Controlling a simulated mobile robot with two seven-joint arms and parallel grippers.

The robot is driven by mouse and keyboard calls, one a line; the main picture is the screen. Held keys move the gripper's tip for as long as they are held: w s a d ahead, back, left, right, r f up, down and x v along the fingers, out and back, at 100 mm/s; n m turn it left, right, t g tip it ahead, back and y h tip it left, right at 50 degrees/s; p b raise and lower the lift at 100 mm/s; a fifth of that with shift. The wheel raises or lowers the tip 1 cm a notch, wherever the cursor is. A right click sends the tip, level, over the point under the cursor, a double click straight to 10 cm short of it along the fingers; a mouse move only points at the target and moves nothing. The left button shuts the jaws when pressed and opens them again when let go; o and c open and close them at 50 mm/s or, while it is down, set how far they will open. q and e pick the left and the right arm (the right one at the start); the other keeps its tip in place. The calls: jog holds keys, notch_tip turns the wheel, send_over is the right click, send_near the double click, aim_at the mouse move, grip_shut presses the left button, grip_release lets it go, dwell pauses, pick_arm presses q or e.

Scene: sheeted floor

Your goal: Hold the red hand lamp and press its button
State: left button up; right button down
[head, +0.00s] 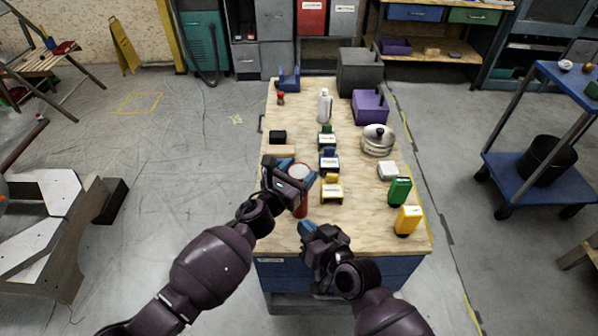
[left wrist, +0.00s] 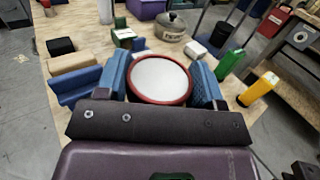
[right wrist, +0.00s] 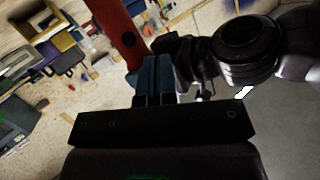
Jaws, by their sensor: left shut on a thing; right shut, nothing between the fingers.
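The red hand lamp (head: 302,209) is held upright near the front of the wooden table, its round pale lens facing up. My left gripper (head: 298,172) is shut around its head. In the left wrist view the lens (left wrist: 160,78) with its red rim sits between the two blue fingers. My right gripper (head: 306,229) is shut and empty, low in front of the lamp. In the right wrist view its blue fingertips (right wrist: 154,66) are close beside the red handle (right wrist: 118,30), which bears a small dark round spot. I cannot tell whether they touch.
On the table (head: 345,233) stand a yellow item (head: 407,221), a green item (head: 399,191), a lidded pot (head: 377,139), a white bottle (head: 324,105) and several small labelled holders right of the lamp. A purple bin (head: 370,106) is at the back.

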notch_tip(320, 180, down, 3)
jog(key=s+n+g, duration=0.2)
jog(key=g, duration=0.1)
send_over(303, 208)
jog(key=s, duration=0.5)
jog(key=shift+w+h, duration=0.15)
jog(key=shift+h, duration=0.25)
jog(key=shift+w+r, duration=0.1)
jog(key=shift+w, duration=0.1)
dwell(1.4)
jog(key=shift+w, duration=0.45)
dwell(0.6)
jog(key=shift+s, duration=0.65)
jog(key=s, duration=0.6)
jog(key=shift+d, duration=0.2)
